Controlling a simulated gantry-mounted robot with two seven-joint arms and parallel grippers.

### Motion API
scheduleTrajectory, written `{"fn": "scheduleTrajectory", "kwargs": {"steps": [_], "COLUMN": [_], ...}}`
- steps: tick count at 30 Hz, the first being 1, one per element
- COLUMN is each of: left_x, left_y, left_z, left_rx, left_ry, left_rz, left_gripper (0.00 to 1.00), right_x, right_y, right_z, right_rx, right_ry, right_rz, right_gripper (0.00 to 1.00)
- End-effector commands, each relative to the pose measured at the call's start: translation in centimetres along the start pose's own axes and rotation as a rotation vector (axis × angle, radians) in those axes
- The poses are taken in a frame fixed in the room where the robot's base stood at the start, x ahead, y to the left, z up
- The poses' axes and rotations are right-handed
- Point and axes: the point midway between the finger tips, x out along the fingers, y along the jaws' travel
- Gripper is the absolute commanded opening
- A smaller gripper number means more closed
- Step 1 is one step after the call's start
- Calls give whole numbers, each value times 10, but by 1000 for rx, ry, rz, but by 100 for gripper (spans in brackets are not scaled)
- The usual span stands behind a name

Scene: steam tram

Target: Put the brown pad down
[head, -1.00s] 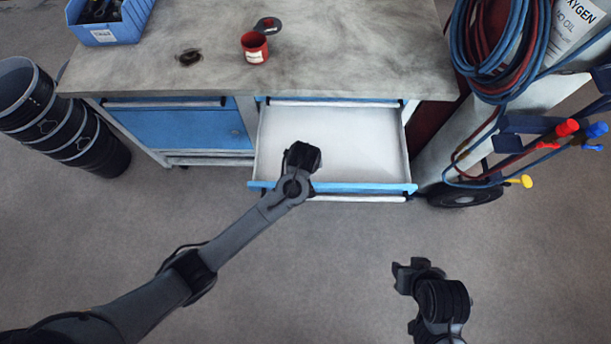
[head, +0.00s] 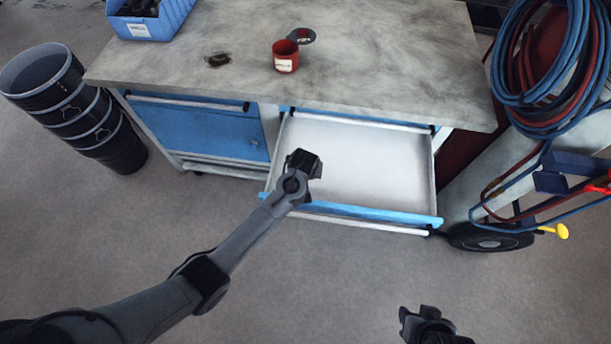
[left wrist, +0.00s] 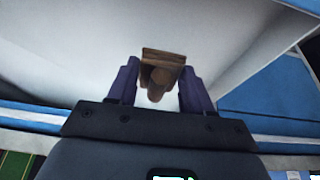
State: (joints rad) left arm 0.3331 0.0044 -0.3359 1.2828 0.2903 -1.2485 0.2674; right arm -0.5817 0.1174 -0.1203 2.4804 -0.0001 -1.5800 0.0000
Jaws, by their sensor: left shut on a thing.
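The brown pad (left wrist: 163,60), a wooden-looking block with a rounded knob, is between the purple fingers of my left gripper (left wrist: 160,82) in the left wrist view. The gripper is shut on it. In the head view my left gripper (head: 304,162) is over the front left part of the open drawer (head: 375,212), and the wrist hides the pad. The drawer's white floor looks empty where it shows. I cannot tell how far the pad is above it. My right gripper (head: 425,322) is at the bottom right of the head view, over the floor, and its fingers are unclear.
The grey workbench top (head: 400,70) holds a red tin (head: 286,57), a round dark lid (head: 302,36), a dark patch (head: 217,60) and a blue bin (head: 150,22). Black buckets (head: 75,105) stand at left. A hose-hung cylinder cart (head: 490,238) stands close to the drawer's right.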

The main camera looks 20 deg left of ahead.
Motion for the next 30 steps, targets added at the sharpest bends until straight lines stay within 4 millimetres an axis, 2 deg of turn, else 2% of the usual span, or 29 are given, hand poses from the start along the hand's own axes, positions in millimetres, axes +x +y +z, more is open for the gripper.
{"fn": "scheduleTrajectory", "kwargs": {"steps": [2, 8, 18, 30], "left_x": [8, 14, 47, 50], "left_y": [-4, -8, -8, -8], "left_z": [-4, -7, 8, 9], "left_rx": [-1, 1, 0, 0], "left_ry": [0, 0, -1, 0], "left_rz": [0, 1, 1, 2], "left_gripper": [22, 22, 22, 22], "right_x": [4, 6, 18, 18], "right_y": [1, 2, 1, -1], "right_z": [2, 2, 6, 5], "right_rx": [-4, -9, -5, 3], "right_ry": [-1, -1, -1, 1], "right_rz": [3, 7, 4, -2], "right_gripper": [43, 43, 43, 43]}}
